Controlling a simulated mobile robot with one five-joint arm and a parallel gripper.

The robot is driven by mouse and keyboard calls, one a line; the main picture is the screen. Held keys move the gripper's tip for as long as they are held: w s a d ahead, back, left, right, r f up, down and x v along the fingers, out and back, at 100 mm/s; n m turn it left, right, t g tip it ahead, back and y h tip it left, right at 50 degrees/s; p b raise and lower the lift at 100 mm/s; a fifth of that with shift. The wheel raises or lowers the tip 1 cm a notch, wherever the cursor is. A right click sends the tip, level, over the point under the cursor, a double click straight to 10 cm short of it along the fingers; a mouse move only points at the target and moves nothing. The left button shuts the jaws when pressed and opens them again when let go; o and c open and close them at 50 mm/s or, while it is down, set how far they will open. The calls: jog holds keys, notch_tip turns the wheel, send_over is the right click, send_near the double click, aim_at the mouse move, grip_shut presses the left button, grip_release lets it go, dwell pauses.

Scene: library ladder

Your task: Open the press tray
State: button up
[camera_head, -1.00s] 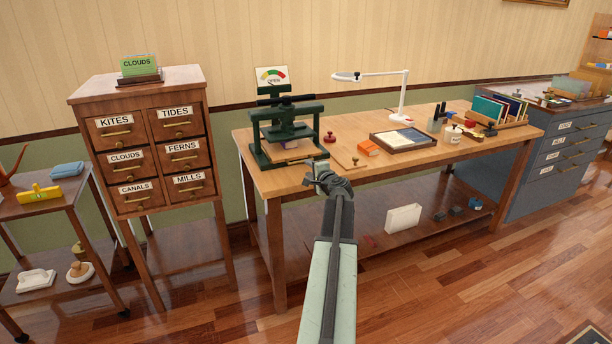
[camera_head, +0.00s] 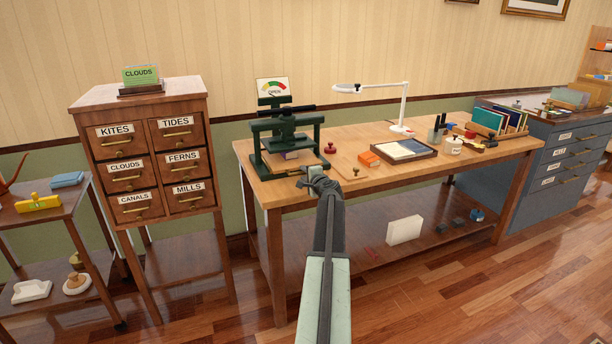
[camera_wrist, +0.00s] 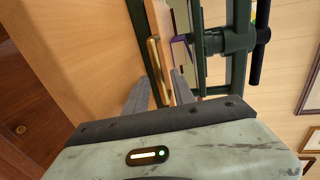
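The dark green press (camera_head: 287,141) stands at the left end of the wooden bench. Its wooden tray (camera_wrist: 165,22) with a long brass handle (camera_wrist: 155,66) shows in the wrist view. My gripper (camera_head: 305,178) is at the bench's front edge, just in front of the press. In the wrist view my gripper (camera_wrist: 160,88) has its two grey fingers apart, with the tray's handle between or just beyond their tips. I cannot tell whether a finger touches it. In the head view, my gripper partly covers the tray's front.
A labelled drawer cabinet (camera_head: 112,109) is left of the bench. The floor in front is clear.

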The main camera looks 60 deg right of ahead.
grip_shut()
dwell(1.1)
